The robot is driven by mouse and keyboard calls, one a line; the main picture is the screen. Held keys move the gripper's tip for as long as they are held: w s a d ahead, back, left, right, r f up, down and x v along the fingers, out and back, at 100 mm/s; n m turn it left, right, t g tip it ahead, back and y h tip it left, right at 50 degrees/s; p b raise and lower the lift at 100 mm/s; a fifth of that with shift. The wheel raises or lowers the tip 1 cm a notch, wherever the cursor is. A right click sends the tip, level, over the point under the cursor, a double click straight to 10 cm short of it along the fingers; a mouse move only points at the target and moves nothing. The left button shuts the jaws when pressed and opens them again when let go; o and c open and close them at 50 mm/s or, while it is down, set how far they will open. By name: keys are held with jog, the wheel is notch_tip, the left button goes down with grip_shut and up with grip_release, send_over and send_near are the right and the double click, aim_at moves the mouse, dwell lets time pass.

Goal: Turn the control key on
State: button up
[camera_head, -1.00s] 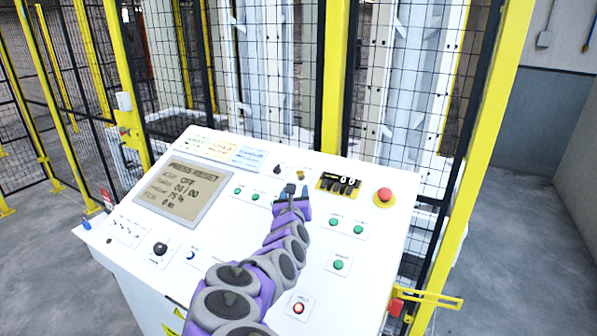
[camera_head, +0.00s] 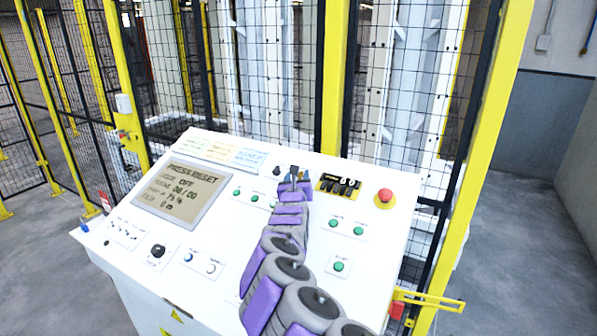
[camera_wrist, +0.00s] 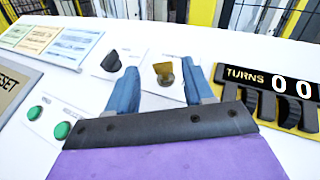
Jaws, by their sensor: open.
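The brass-coloured control key (camera_wrist: 163,73) stands in its switch on the white sloped control panel, as the wrist view shows. My gripper (camera_wrist: 160,68) is open, with one blue finger on each side of the key in that picture. The fingers look apart from the key, though I cannot tell how far they are from it in depth. In the head view my gripper (camera_head: 294,178) is at the upper middle of the panel (camera_head: 240,215) and largely hides the key.
A black knob (camera_wrist: 111,62) sits just left of the key. The turns counter (camera_head: 338,184) is to the right, then a red emergency button (camera_head: 385,195). A mesh fence stands behind.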

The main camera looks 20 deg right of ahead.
aim_at(299, 178)
jog(key=p+x, duration=0.1)
jog(key=x, duration=0.1)
jog(key=shift+w+d, duration=0.2)
jog(key=shift+d, duration=0.1)
jog(key=shift+x, duration=0.85)
jog(key=shift+w+d, duration=0.35)
jog(key=shift+w, duration=0.25)
jog(key=shift+c, duration=0.2)
jog(key=c, duration=0.9)
jog(key=shift+a+r+p, duration=0.1)
jog(key=shift+p, duration=0.3)
